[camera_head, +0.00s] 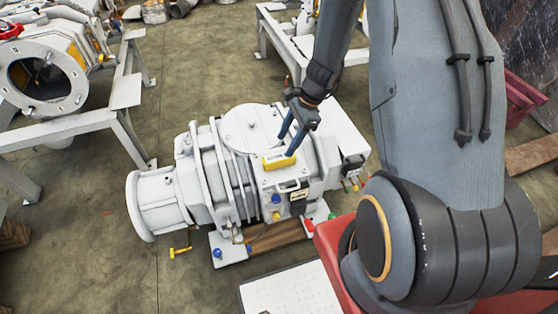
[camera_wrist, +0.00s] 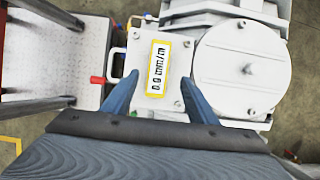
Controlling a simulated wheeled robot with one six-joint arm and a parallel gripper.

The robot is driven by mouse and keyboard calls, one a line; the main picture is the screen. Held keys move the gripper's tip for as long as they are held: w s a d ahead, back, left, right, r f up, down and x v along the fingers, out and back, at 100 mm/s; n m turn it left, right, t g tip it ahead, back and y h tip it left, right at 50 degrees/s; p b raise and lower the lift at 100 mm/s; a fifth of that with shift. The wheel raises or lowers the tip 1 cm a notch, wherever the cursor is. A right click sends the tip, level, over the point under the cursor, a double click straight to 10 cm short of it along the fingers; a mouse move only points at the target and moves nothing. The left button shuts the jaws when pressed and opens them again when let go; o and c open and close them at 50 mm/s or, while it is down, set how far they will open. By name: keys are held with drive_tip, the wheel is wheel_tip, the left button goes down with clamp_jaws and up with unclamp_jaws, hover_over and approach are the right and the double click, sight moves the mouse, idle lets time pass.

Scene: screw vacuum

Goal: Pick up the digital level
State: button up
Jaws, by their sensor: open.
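The digital level (camera_head: 278,161) is a small yellow block lying on a flat white plate on top of the vacuum pump (camera_head: 171,200). In the wrist view the level (camera_wrist: 158,66) shows its white face with the reading "0.0 mm/m" and a yellow border. My gripper (camera_head: 287,146) is open, pointing down beside and above the level. In the wrist view its two blue fingers (camera_wrist: 160,78) are spread, with the near end of the level between their tips in the picture. I see no contact; the exact height gap cannot be told.
A round raised cover (camera_wrist: 241,66) sits right of the level in the wrist view. A handle and coloured knobs (camera_head: 276,199) are on the pump's front. A small yellow tool (camera_head: 180,252) lies on the floor. A white frame (camera_head: 122,95) stands left.

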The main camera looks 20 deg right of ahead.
sight(279, 156)
drive_tip(key=x, duration=0.7)
drive_tip(key=shift+s+r+p, duration=0.1)
drive_tip(key=shift+s+p, duration=0.1)
drive_tip(key=shift+p, duration=0.15)
drive_tip(key=shift+a+f, duration=0.2)
drive_tip(key=shift+f, duration=0.25)
drive_tip(key=shift+f, duration=0.15)
drive_tip(key=shift+c, duration=0.4)
clamp_jaws()
